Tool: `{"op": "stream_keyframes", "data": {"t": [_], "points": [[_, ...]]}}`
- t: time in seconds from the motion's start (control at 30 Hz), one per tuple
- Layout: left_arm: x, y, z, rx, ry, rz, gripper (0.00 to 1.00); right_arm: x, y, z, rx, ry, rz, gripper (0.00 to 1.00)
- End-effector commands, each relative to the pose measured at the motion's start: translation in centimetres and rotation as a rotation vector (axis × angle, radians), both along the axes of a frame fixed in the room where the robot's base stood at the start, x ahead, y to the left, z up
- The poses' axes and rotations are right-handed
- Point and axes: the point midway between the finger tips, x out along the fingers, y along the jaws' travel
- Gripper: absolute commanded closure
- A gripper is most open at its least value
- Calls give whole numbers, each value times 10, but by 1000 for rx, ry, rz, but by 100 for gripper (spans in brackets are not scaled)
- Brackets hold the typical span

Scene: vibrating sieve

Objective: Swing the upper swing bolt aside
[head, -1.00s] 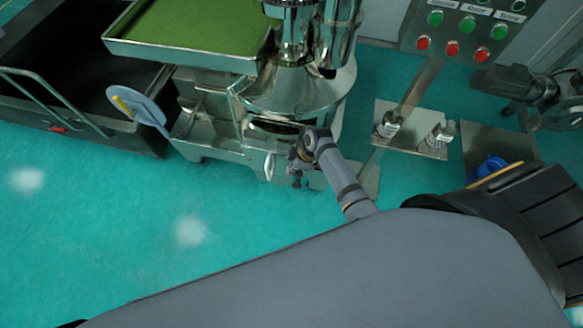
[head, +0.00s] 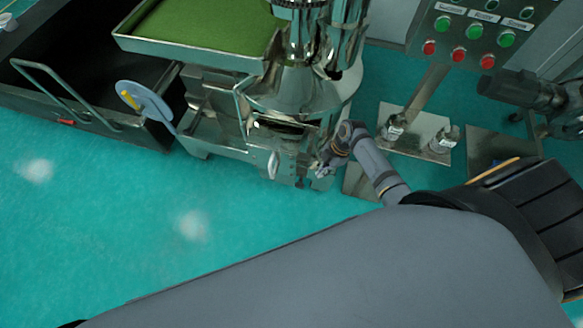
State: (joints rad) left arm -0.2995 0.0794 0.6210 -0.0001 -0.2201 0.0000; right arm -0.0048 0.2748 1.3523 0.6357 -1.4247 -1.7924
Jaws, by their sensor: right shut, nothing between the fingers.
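The steel vibrating sieve machine (head: 300,95) stands at the upper middle, with a shiny cone body and a dark slot in its front. A small pale upright lever-like part (head: 273,165) sticks out below the slot. I cannot tell whether it is a swing bolt, and the upper swing bolt is too small to make out. My right gripper (head: 322,169) is at the machine's lower front right corner, right of that part. It is shut and empty; whether it touches the machine is unclear. My left gripper is not in view.
A black cart (head: 70,75) with a tube handle stands at left. A round pale plate with a yellow grip (head: 146,103) sticks out beside the machine. A button panel (head: 475,35) stands at upper right above its steel foot (head: 415,135). Green floor (head: 120,215) in front is clear.

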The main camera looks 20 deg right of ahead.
Motion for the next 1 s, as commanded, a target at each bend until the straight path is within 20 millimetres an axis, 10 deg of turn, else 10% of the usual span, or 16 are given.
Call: {"op": "stream_keyframes", "data": {"t": [0.5, 1.0], "points": [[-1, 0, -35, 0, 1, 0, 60, -3, -71, -3, -1, -2, 364, 100], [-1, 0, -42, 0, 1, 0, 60, 2, -91, 0, -2, -2, 359, 100]]}}
